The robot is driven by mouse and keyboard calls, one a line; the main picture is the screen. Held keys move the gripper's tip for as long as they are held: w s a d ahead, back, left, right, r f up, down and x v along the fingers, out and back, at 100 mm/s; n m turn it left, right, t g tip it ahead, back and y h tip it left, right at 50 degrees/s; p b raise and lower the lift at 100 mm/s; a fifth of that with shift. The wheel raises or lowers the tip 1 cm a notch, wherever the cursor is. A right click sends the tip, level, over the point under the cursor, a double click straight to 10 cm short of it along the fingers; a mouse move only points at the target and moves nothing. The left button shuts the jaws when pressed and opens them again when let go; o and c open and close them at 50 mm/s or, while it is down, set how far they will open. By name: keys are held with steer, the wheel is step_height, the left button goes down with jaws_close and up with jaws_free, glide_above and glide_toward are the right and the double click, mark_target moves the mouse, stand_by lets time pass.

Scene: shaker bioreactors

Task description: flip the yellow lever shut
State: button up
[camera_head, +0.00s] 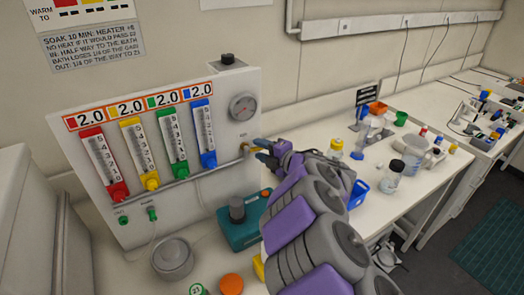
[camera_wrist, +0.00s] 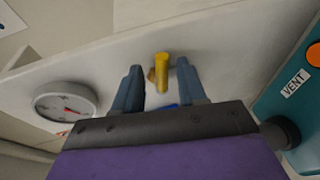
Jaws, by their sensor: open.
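The yellow lever (camera_wrist: 161,70) sticks out from the white panel, and in the wrist view it shows between and just beyond my fingertips. In the head view its brass-coloured fitting (camera_head: 245,147) shows at the panel's right side, below the gauge, close to my fingertips. My gripper (camera_wrist: 158,75) is open, with one blue-grey finger on each side of the lever and a gap to both. It also shows in the head view (camera_head: 262,152), reaching in from the right.
The panel (camera_head: 240,85) carries red, yellow, green and blue flow tubes and a round gauge (camera_head: 243,107). A teal device (camera_head: 238,232) stands below it, its VENT label (camera_wrist: 296,83) near my wrist. Bottles and a blue tray (camera_head: 358,193) stand to the right.

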steer(key=shift+d, duration=0.1)
steer(key=p+v, duration=0.2)
steer(key=v, duration=1.5)
steer(key=shift+p, duration=0.4)
steer(key=w+d+f+g+y+p, duration=0.2)
steer(key=w+p, duration=0.1)
steer(key=p, duration=0.1)
steer(key=r+b+x, duration=0.1)
steer(key=x, duration=1.6)
steer(key=shift+a, duration=0.3)
steer(key=shift+f, duration=0.1)
